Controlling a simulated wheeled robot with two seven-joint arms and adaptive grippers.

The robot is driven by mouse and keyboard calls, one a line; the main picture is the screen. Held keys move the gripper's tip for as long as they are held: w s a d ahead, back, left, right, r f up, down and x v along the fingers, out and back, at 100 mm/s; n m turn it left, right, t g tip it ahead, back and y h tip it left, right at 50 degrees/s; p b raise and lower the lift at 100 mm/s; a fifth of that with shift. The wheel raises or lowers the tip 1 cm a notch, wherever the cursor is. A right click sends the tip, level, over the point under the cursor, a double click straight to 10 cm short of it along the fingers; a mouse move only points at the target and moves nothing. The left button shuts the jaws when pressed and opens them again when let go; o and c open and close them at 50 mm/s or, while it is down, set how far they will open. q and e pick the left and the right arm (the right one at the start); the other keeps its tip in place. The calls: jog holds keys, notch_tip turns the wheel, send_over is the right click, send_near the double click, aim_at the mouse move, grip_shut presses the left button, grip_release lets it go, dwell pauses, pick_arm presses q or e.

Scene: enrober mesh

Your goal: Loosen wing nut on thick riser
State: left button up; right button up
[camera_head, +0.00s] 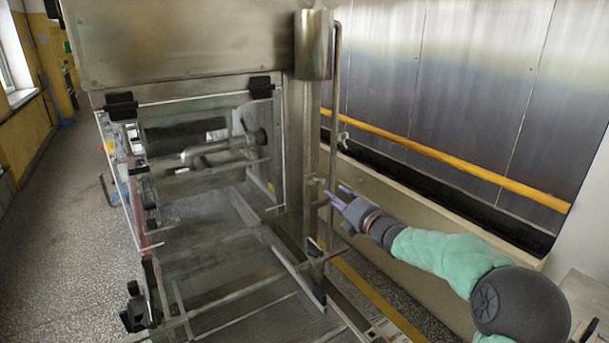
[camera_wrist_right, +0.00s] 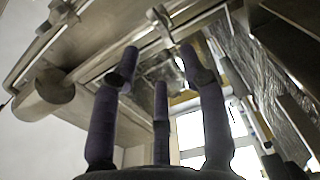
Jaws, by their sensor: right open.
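My right gripper (camera_head: 336,195) comes in from the right in the head view. Its purple-grey fingers point left toward the steel uprights beside the machine. In the right wrist view the fingers (camera_wrist_right: 158,70) are spread apart with nothing between them. A thick steel riser (camera_head: 300,150) stands at the machine's right side, with a thinner pipe (camera_head: 334,100) beside it. A small metal fitting (camera_head: 343,137) sits on the thinner pipe, above the gripper. A wing-shaped metal fitting (camera_wrist_right: 160,20) shows beyond the fingertips in the wrist view; I cannot tell whether it is the wing nut.
The steel machine (camera_head: 180,50) with its clear side guard fills the left and middle. A steel cylinder (camera_head: 313,45) hangs above the uprights. A yellow rail (camera_head: 450,158) runs along the wall panels at right. The speckled floor (camera_head: 70,220) is clear at left.

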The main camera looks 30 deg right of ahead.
aim_at(319, 183)
jog(key=w+p, duration=0.1)
jog(key=w, duration=0.2)
jog(key=w+p, duration=0.1)
jog(key=w, duration=0.2)
jog(key=w+p, duration=0.1)
jog(key=w, duration=0.2)
jog(key=shift+w+a+r, duration=0.15)
jog(key=shift+w+a, duration=0.2)
jog(key=shift+w+a+p, duration=0.1)
jog(key=shift+w+p, duration=0.3)
jog(key=shift+w, duration=0.15)
grip_shut()
